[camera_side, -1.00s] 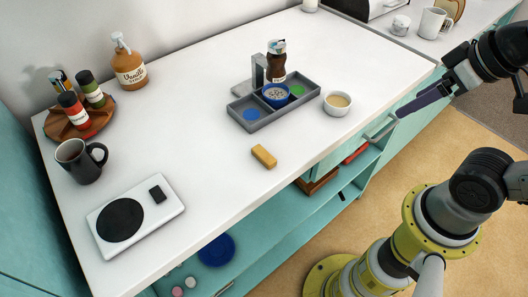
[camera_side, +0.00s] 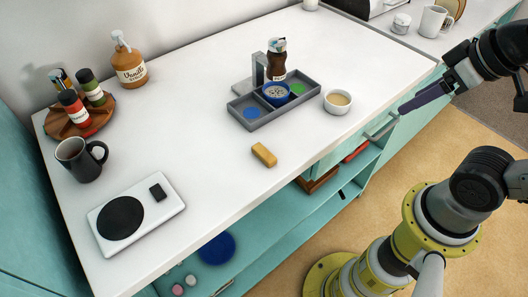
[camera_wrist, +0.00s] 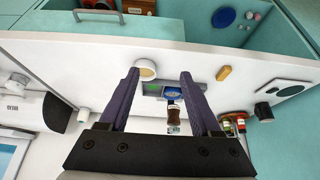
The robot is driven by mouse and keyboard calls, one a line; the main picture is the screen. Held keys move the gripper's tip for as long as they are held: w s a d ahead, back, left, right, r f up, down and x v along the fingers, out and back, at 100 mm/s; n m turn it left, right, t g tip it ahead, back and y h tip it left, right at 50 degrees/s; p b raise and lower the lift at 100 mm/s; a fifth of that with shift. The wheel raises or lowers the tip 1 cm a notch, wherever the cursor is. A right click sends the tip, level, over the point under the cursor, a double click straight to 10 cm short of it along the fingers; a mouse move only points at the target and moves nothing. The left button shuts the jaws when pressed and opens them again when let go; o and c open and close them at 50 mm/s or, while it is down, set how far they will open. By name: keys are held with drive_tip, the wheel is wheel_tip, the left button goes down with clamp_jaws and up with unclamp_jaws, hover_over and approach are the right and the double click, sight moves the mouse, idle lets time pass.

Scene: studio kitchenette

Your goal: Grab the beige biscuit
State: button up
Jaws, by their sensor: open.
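The beige biscuit (camera_side: 264,155) is a small yellow-tan bar lying on the white counter, near its front edge and in front of the grey tray. My gripper (camera_side: 401,113) is off the counter's front edge at the right, by the drawer handle in the picture. In the wrist view my gripper (camera_wrist: 159,73) has its two purple fingers spread apart, with nothing held between them. The biscuit is unobstructed in both views.
A white scale (camera_side: 170,199) and dark mug (camera_side: 82,161) are at left. Counter around the biscuit is clear.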

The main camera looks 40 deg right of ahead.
drive_tip(key=w+a+r+m, duration=0.1)
drive_tip(key=w+r+m, duration=0.1)
drive_tip(key=w+r, duration=0.25)
drive_tip(key=n+g, duration=0.2)
drive_tip(key=g, duration=0.4)
hover_over(264, 152)
wheel_tip(264, 152, down, 6)
drive_tip(key=f, duration=0.7)
drive_tip(key=shift+s, duration=0.3)
drive_tip(key=shift+w+f, duration=0.15)
drive_tip(key=shift+f, duration=1.45)
drive_tip(key=shift+w+f, duration=0.1)
drive_tip(key=shift+f, duration=1.5)
clamp_jaws()
